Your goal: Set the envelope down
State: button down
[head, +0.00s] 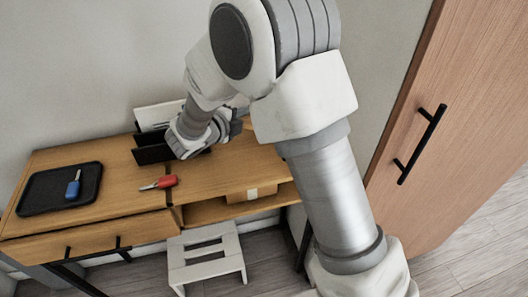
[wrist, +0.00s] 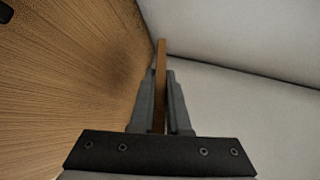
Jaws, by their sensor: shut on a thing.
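In the wrist view, my gripper (wrist: 160,77) is shut on a thin brown envelope (wrist: 160,58), seen edge-on between the two fingers. The envelope stands out past the fingertips, between the wooden surface on the left and the pale wall on the right. In the head view, my gripper sits above the desk (head: 118,172), near the wall and just right of the black letter holder (head: 150,154). My arm hides most of the envelope there. I cannot tell whether the envelope touches the desk.
A white sheet or envelope (head: 157,114) stands in the letter holder. A red-handled tool (head: 166,181) lies on the desk. A black tray (head: 38,196) holds a blue-handled item (head: 73,188). A tan parcel (head: 240,195) lies on the lower shelf. A white stool (head: 205,258) stands in front.

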notch_tip(320, 180, down, 2)
jog(key=shift+f+b, duration=0.2)
jog(key=shift+b, duration=0.7)
jog(key=shift+f, duration=1.25)
jog(key=c, duration=1.1)
grip_release()
jog(key=shift+o, duration=0.2)
jog(key=p+v, duration=0.4)
jog(key=v, duration=0.3)
jog(key=shift+r+p, duration=0.2)
jog(key=shift+p, duration=0.15)
jog(key=shift+s+a, duration=0.25)
jog(key=shift+s, duration=0.15)
